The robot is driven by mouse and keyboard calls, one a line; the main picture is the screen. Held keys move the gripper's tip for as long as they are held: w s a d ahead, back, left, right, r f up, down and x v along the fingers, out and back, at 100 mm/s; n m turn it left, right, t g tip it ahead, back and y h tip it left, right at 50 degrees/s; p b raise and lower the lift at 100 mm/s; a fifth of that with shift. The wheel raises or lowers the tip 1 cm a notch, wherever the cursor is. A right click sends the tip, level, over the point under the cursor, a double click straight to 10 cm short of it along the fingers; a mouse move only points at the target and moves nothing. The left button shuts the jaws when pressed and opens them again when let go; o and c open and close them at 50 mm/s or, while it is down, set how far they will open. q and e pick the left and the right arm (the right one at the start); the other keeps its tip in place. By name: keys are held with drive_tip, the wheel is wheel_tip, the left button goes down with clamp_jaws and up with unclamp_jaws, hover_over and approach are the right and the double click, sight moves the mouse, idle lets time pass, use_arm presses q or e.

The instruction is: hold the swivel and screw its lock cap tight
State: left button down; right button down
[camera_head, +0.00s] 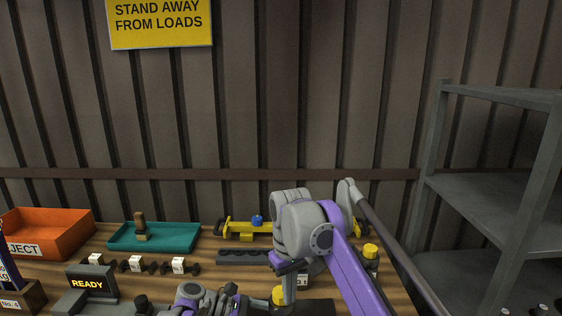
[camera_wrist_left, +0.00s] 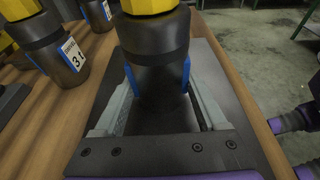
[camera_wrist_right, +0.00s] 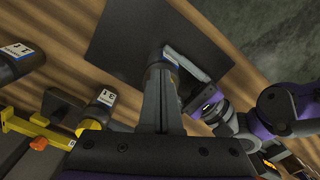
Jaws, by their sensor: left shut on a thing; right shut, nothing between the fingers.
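The swivel, a dark round body (camera_wrist_left: 155,45) with a yellow top (camera_wrist_left: 150,5), stands upright in the left wrist view. I cannot make out a separate lock cap. My right gripper (camera_wrist_right: 160,72) is shut and empty, with its fingers together beside or over the held swivel; I cannot tell if they touch it. In the head view it (camera_head: 290,288) points down close to the yellow top.
Other dark, yellow-topped parts with number tags stand close by (camera_wrist_left: 62,48), one at right in the head view (camera_head: 370,252). Behind are a black slotted rack (camera_head: 243,257), a yellow fixture (camera_head: 238,227), a teal tray (camera_head: 180,238) and an orange bin (camera_head: 40,222). A grey shelf (camera_head: 490,190) stands right.

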drive_tip(key=shift+s+a, duration=0.3)
drive_tip(key=shift+a, duration=0.5)
drive_tip(key=shift+s, duration=0.15)
drive_tip(key=shift+s, duration=0.25)
wheel_tip(320, 180, up, 6)
idle(0.7)
drive_tip(key=shift+d, duration=0.1)
wheel_tip(320, 180, down, 6)
drive_tip(key=w+d, duration=0.1)
drive_tip(key=d, duration=0.1)
drive_tip(key=shift+w+d, duration=0.25)
drive_tip(key=shift+w, duration=0.05)
idle(0.5)
